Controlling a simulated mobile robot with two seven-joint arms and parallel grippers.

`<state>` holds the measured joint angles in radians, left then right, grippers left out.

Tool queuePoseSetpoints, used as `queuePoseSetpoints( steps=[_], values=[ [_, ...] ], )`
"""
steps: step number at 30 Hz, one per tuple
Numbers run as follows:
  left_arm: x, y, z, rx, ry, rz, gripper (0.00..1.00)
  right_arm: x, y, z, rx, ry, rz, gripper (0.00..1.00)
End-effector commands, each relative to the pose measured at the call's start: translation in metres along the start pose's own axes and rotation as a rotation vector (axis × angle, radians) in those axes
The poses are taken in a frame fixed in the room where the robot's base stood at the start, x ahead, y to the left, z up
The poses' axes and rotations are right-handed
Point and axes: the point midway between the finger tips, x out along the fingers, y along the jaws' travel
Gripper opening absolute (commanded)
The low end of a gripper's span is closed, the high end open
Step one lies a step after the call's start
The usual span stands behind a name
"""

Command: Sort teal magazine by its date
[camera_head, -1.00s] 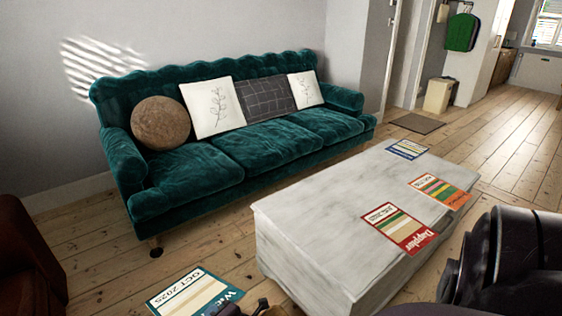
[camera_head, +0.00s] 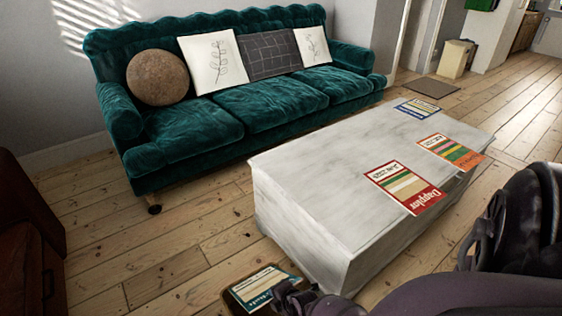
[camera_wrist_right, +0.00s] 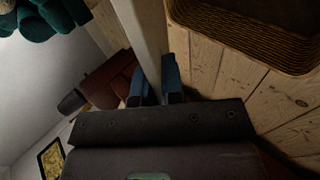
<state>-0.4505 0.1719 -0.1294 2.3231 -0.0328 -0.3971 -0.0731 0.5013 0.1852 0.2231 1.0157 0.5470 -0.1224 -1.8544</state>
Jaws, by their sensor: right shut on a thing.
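The teal magazine (camera_head: 262,284) shows at the bottom of the head view, near the front left corner of the coffee table; its print is too small to read now. My right gripper (camera_head: 290,298) is shut on its near edge. The magazine appears over a dark brown basket (camera_head: 229,299), and I cannot tell whether they touch. In the right wrist view, the wicker basket (camera_wrist_right: 250,65) is at the upper right, and the blue fingers of my right gripper (camera_wrist_right: 158,82) are close together. My left gripper is not in view.
The pale coffee table (camera_head: 310,185) holds a red magazine (camera_head: 405,187), an orange one (camera_head: 450,150) and a blue one (camera_head: 415,108). A teal sofa (camera_head: 240,115) stands behind it. A brown piece of furniture (camera_head: 25,240) is at the left edge. Floorboards between are clear.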

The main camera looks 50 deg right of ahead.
Motion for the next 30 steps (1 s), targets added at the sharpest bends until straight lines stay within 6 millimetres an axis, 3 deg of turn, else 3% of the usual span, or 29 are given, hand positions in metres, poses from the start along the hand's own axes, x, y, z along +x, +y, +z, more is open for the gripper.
queuePoseSetpoints(
  steps=[7, 14, 30],
  values=[
    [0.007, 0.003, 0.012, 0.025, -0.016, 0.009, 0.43, 0.011, -0.018, 0.002, -0.001, -0.002, -0.008, 0.0],
    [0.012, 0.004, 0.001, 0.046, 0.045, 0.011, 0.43, 0.026, -0.037, 0.005, -0.001, -0.003, -0.012, 0.0],
    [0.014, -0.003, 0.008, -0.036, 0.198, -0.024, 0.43, 0.06, -0.073, 0.009, -0.003, -0.002, -0.009, 0.0]
  ],
)
